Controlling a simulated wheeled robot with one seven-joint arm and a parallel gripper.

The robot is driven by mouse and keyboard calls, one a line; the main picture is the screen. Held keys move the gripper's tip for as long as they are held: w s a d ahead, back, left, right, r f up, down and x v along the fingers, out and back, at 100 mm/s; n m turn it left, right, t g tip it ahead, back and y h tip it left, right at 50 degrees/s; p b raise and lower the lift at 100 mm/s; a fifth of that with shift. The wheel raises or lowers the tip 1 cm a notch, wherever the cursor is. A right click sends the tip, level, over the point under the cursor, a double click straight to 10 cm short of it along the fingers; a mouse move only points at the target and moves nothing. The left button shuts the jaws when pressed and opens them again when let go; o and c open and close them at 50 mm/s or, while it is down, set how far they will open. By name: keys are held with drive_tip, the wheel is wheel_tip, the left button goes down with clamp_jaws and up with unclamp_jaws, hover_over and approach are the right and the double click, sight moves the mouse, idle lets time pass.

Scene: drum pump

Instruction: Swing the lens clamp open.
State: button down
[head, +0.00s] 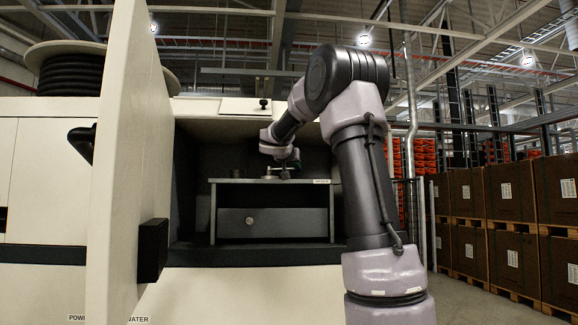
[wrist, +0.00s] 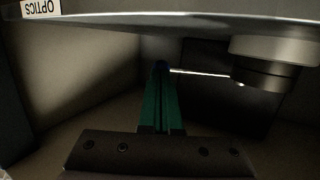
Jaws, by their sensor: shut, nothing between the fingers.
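A short round fitting, grey with a dark cap, stands on the shelf top; it shows in the wrist view (wrist: 268,62), where the picture is upside down, and small in the head view (head: 271,177). A thin bright rod (wrist: 205,74) runs from its side toward my fingertips. I cannot tell for sure whether this is the lens clamp and its handle. My gripper (wrist: 162,70) has green fingers pressed together, with nothing between them. Their tips appear by the rod's far end; contact is unclear. In the head view my gripper (head: 289,164) is small, just above the shelf top.
The grey shelf (head: 226,182) with an "OPTICS" label (wrist: 41,8) stands in the machine's recess, above a drawer (head: 285,223). A large open door (head: 128,120) stands at the left. The recess walls and roof enclose my gripper. Stacked boxes (head: 505,192) stand at right.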

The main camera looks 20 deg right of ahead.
drive_tip(key=shift+w+d, duration=0.85)
drive_tip(key=shift+d, duration=0.25)
drive_tip(key=shift+w+d, duration=0.1)
drive_tip(key=shift+d+r, duration=0.1)
